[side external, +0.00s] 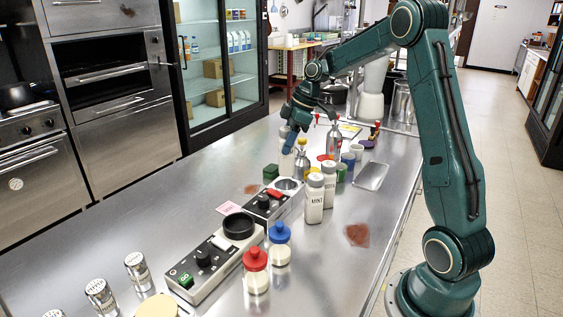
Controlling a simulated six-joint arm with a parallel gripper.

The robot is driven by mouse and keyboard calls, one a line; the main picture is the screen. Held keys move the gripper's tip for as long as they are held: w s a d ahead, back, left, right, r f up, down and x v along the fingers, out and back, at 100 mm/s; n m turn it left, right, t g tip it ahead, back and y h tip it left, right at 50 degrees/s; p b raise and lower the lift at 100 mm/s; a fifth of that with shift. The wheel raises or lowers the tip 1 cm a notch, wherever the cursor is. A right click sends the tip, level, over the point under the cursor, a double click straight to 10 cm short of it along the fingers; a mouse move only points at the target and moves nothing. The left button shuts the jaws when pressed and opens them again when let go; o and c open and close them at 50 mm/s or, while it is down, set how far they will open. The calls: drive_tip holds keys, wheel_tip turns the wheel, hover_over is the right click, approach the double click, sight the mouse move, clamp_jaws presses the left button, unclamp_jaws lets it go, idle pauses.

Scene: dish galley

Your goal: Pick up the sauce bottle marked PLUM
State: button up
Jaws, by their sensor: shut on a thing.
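My gripper (290,137) points down at the far middle of the steel counter and is shut. A pale bottle (286,160) stands directly under its fingers and appears to be what they hold; its top is hidden by them. No label reading PLUM can be read from here. Two white bottles with grey caps stand nearer: the front one (314,199), marked MINT, and another (329,184) just behind it, also lettered. A steel bottle with a yellow top (302,162) is close to the right of my gripper. A steel bottle with a red top (333,143) stands farther right.
A green block (270,173) and a device with a round cup (288,185) sit close in front of the gripper. Nearer are a long control box (213,262), red-capped (256,278) and blue-capped (280,252) jars. A metal tray (372,176) lies right.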

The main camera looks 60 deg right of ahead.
wheel_tip(320, 180, up, 12)
drive_tip(key=shift+f, duration=0.15)
idle(0.3)
idle(0.5)
